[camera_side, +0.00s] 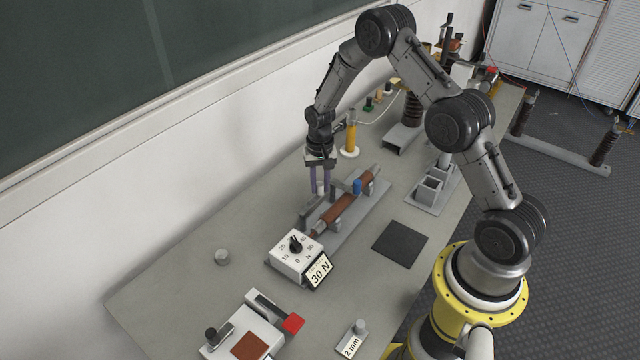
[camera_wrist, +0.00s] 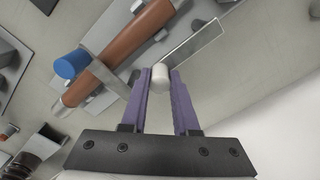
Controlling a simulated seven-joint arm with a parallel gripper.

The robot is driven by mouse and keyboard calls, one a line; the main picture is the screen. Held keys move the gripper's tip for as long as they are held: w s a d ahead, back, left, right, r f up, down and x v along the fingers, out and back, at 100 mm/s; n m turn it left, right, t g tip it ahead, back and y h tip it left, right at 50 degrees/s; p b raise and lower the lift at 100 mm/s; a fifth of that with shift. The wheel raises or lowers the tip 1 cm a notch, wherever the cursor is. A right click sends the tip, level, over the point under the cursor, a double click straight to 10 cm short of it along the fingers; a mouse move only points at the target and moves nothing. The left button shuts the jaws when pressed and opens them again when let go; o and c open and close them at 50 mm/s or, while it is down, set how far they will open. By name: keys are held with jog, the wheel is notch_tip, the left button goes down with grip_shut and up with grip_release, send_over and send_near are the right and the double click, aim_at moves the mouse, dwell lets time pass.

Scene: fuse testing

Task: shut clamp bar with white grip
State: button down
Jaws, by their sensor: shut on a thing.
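My gripper (camera_side: 320,190) has purple fingers and points down at the far side of the fuse rig. In the wrist view its fingertips (camera_wrist: 162,76) are closed around the white grip (camera_wrist: 160,74), a short white cylinder. The clamp bar (camera_wrist: 196,42) is a flat, light metal strip running from this grip to the upper right, beside the brown fuse (camera_wrist: 125,45) and not across it. The fuse lies along the grey rig in the side view (camera_side: 345,208). A blue grip (camera_wrist: 72,64) stands at the fuse's other side; it also shows in the side view (camera_side: 357,187). The fingers hide part of the white grip.
A dial box (camera_side: 296,252) with a 30 N sign (camera_side: 319,271) stands at the rig's near end. A yellow cylinder (camera_side: 350,135) stands behind my gripper. A dark square mat (camera_side: 400,243) lies right of the rig. The table left of the rig is mostly clear.

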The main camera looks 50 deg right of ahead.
jog(key=s+m, duration=0.2)
jog(key=s+a+m, duration=0.1)
jog(key=s+m, duration=0.1)
jog(key=m, duration=0.1)
jog(key=shift+m, duration=0.3)
jog(key=m, duration=0.1)
jog(key=s+a+m, duration=0.1)
jog(key=shift+s+m, duration=0.25)
jog(key=shift+m, duration=0.15)
jog(key=m, duration=0.1)
jog(key=s+a+m, duration=0.1)
jog(key=shift+s+a+m, duration=0.1)
jog(key=shift+a+m, duration=0.2)
jog(key=shift+m, duration=0.1)
jog(key=shift+s+a+m, duration=0.2)
jog(key=shift+a+m, duration=0.55)
jog(key=shift+m, duration=0.4)
jog(key=shift+s+a+m, duration=0.25)
jog(key=shift+a+m, duration=0.55)
jog(key=shift+m, duration=0.3)
jog(key=shift+s+a+m, duration=0.2)
jog(key=shift+a+m, duration=0.55)
jog(key=shift+m, duration=0.4)
jog(key=c, duration=0.7)
grip_release()
